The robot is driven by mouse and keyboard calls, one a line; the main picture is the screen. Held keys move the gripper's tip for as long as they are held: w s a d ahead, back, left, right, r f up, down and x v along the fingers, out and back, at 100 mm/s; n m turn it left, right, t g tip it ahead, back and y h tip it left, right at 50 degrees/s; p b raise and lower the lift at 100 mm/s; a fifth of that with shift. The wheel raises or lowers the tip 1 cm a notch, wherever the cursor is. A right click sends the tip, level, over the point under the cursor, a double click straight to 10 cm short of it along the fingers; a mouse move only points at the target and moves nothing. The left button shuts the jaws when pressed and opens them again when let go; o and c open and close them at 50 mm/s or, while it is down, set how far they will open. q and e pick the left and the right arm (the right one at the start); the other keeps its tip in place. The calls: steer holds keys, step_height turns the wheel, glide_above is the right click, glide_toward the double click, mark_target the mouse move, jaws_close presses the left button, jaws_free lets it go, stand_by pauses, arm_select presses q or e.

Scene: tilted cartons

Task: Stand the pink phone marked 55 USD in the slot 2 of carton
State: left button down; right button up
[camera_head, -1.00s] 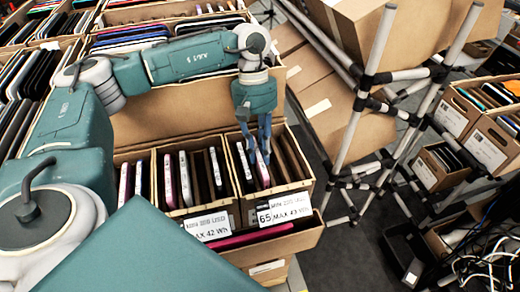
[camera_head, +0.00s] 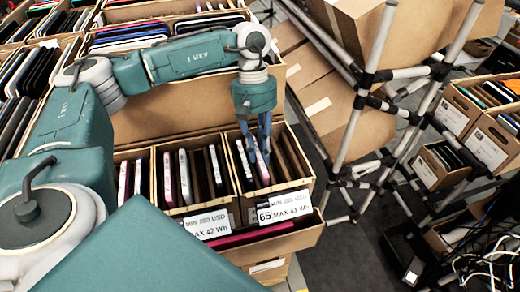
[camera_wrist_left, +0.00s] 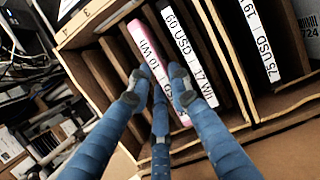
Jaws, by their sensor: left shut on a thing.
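My left gripper (camera_head: 260,138) points down into the right front carton (camera_head: 308,187). It is shut on a pink phone, seen in the left wrist view (camera_wrist_left: 137,35) between the fingertips (camera_wrist_left: 158,90). The phone is in a slot beside a black phone with a white label reading 60 USD, 17 Wh (camera_wrist_left: 182,45). The pink phone's label shows 10 Wh; its price is hidden by the fingers. In the left wrist view the carton rim bears marks 3 and 4, over empty slots left of the pink phone. My right gripper is not in view.
A neighbouring carton (camera_head: 168,212) with several phones stands just left. Its front label reads MIN 200 USD. A pink device (camera_head: 240,238) lies in front, below the labels. A tall carton wall stands behind. A pipe rack (camera_head: 365,90) with tilted cartons is at the right.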

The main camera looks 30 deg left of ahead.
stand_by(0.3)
arm_select(q)
steer(key=c, duration=1.5)
jaws_free()
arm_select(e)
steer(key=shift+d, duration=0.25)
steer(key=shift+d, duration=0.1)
arm_select(q)
step_height(320, 180, up, 19)
steer(key=p, duration=0.5)
steer(key=shift+p, duration=0.4)
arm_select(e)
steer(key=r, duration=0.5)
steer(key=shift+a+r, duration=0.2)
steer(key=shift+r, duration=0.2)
